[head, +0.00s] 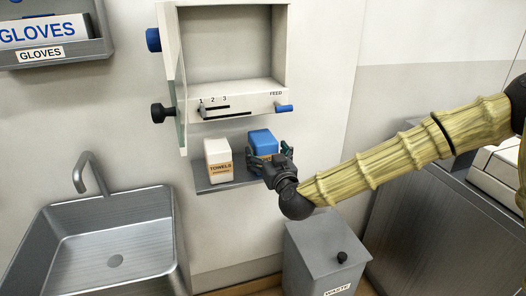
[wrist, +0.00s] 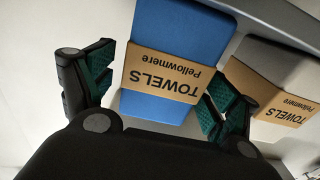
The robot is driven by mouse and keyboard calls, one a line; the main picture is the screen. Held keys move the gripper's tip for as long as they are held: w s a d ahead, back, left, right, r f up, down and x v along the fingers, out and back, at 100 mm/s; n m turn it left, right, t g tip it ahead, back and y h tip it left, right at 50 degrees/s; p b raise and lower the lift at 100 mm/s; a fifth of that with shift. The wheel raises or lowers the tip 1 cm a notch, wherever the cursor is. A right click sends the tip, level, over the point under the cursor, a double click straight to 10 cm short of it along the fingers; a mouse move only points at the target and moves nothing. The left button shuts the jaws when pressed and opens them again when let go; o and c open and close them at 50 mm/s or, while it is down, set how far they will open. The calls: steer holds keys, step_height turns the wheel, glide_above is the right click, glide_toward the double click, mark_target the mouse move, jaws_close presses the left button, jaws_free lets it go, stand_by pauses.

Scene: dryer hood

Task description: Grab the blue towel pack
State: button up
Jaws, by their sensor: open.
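The blue towel pack (head: 262,139) stands on a small grey wall shelf (head: 228,186), with a tan paper band around it. In the wrist view the blue pack (wrist: 182,45) appears upside down, its band reading "TOWELS Pellowmere". My gripper (head: 268,160) is at the front of the pack. In the wrist view the open fingers (wrist: 155,92) stand on either side of the pack, with a gap at the left finger; the right finger is close to the pack's edge, and I cannot tell if it touches. A white towel pack (head: 218,157) stands to the left on the same shelf.
The white pack also shows close beside the right finger in the wrist view (wrist: 280,70). An open dispenser cabinet (head: 240,95) with knobs hangs above the shelf. A sink (head: 110,245) is at left, a grey waste bin (head: 325,255) below right.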

steer(key=shift+x, duration=1.75)
steer(key=c, duration=1.1)
